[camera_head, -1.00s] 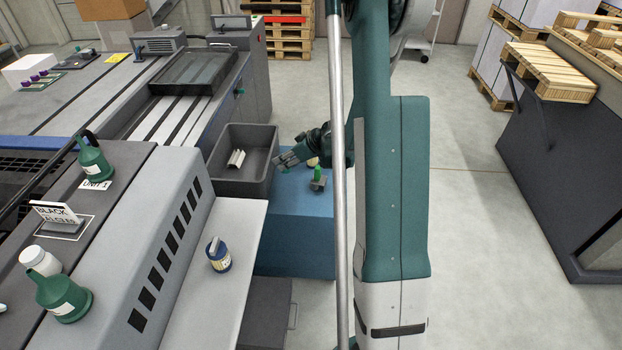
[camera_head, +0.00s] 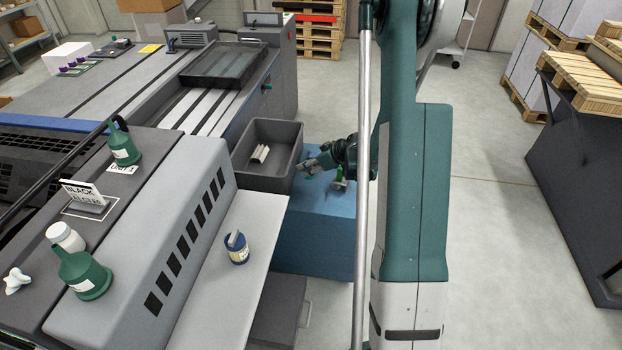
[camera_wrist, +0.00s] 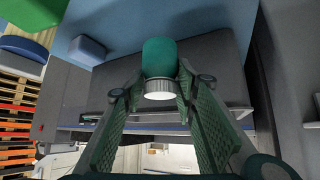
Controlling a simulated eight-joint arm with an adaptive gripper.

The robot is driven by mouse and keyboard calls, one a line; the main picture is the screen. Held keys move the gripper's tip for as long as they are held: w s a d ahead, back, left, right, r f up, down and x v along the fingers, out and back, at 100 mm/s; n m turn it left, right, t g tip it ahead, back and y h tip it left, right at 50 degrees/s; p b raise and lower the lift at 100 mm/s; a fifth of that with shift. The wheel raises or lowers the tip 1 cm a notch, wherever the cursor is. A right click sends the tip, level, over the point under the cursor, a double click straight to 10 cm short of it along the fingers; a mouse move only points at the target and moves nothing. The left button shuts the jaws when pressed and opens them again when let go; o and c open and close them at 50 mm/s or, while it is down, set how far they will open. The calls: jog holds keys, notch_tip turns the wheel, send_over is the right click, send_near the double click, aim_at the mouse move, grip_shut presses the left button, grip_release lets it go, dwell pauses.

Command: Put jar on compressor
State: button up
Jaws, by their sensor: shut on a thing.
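My gripper (camera_head: 309,167) is above the left end of a blue block, at the right rim of a dark grey bin. In the wrist view, my gripper (camera_wrist: 160,82) is shut on the jar (camera_wrist: 160,58), a green cylinder with a ribbed grey collar and a pale round end facing me. The fingers lie on both sides of it. In the head view the held jar is too small to make out. I cannot tell for sure which thing is the compressor.
The blue block (camera_head: 315,245) carries a small green-topped item (camera_head: 339,180). The dark grey bin (camera_head: 290,150) holds a pale object (camera_head: 259,154). A blue-and-white tin (camera_head: 237,248) stands on the pale shelf. Green bottles (camera_head: 84,275) stand on the machine's left side.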

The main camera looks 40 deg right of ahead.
jog(key=shift+f, duration=1.05)
jog(key=shift+f+b, duration=0.75)
jog(key=shift+f, duration=1.15)
jog(key=o, duration=1)
jog(key=shift+f, duration=0.1)
jog(key=p+v, duration=0.2)
jog(key=v, duration=1)
jog(key=shift+p, duration=0.4)
